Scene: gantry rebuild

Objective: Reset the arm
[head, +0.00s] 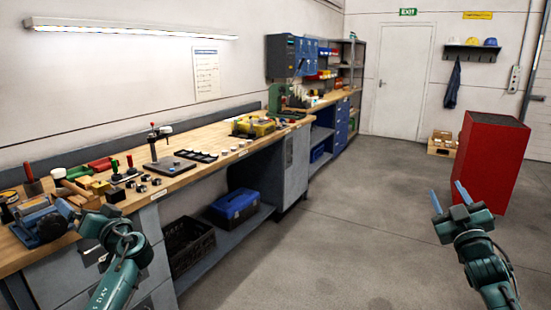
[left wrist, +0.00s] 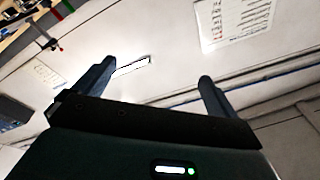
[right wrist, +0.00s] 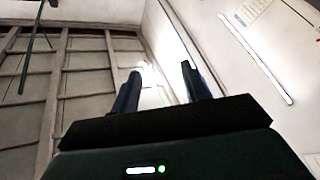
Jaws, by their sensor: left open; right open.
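My left arm, teal, comes in at the lower left of the head view. Its gripper (head: 68,207) is in front of the near end of the wooden workbench (head: 205,168). In the left wrist view the left gripper (left wrist: 153,82) has its two dark fingers wide apart, with nothing between them. My right arm comes in at the lower right, and its gripper (head: 448,192) points upward over open floor, left of the red cabinet (head: 490,160). In the right wrist view the right gripper (right wrist: 160,80) is open and empty, fingers apart.
The bench carries a vise (head: 48,226), hand tools, a small press stand (head: 160,145) and a yellow item (head: 253,126). A blue toolbox (head: 234,207) and a black crate (head: 190,248) stand on the lower shelf. The grey floor (head: 340,230) between bench and cabinet is clear.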

